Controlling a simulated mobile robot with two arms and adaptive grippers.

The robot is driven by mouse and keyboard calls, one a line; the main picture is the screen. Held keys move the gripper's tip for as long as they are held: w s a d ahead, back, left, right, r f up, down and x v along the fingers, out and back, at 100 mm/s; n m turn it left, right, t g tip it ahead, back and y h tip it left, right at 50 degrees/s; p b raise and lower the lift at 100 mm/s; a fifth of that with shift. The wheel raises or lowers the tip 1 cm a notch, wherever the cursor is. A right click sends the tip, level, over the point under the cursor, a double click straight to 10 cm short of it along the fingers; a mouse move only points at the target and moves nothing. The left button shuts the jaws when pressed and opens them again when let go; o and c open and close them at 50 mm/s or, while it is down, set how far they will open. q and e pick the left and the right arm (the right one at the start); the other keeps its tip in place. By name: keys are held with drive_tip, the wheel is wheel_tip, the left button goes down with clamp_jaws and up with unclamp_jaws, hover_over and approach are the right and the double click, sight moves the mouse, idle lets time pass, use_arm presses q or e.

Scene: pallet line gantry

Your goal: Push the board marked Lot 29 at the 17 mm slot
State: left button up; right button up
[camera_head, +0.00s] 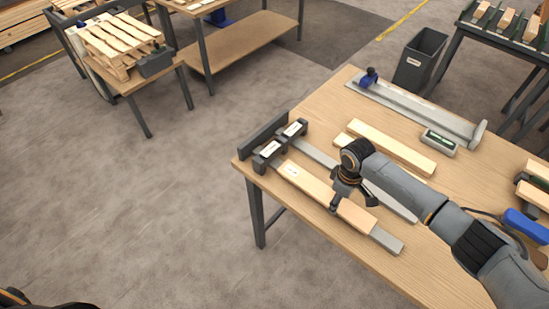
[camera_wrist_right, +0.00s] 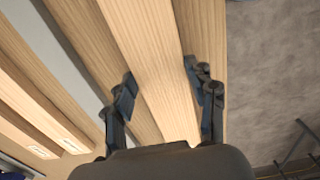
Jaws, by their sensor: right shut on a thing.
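A pale wooden board (camera_head: 310,184) with a small white label lies lengthwise on a grey rail (camera_head: 387,240) at the table's front edge. The label is too small to read. My right gripper (camera_head: 352,199) is over the board's near half, shut on it across its width; in the right wrist view the fingers (camera_wrist_right: 163,98) stand on either side of the board (camera_wrist_right: 165,55). The board's far end is close to a dark slot gauge (camera_head: 262,164) with white labels (camera_head: 270,149), (camera_head: 293,129), also unreadable. I cannot tell whether the board's end is inside the slot.
A second grey rail (camera_head: 318,155) runs parallel behind. Loose boards (camera_head: 395,147) lie beyond it on the table (camera_head: 440,265). A long grey fixture (camera_head: 418,107) and a small device with a green display (camera_head: 438,142) are at the back. A bin (camera_head: 418,62) stands behind the table.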

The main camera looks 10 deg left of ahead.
drive_tip(key=shift+s+d+f, duration=0.15)
drive_tip(key=shift+s+d, duration=0.05)
drive_tip(key=shift+d, duration=0.05)
drive_tip(key=o, duration=1.3)
drive_tip(key=shift+w, duration=0.1)
drive_tip(key=shift+o, duration=0.2)
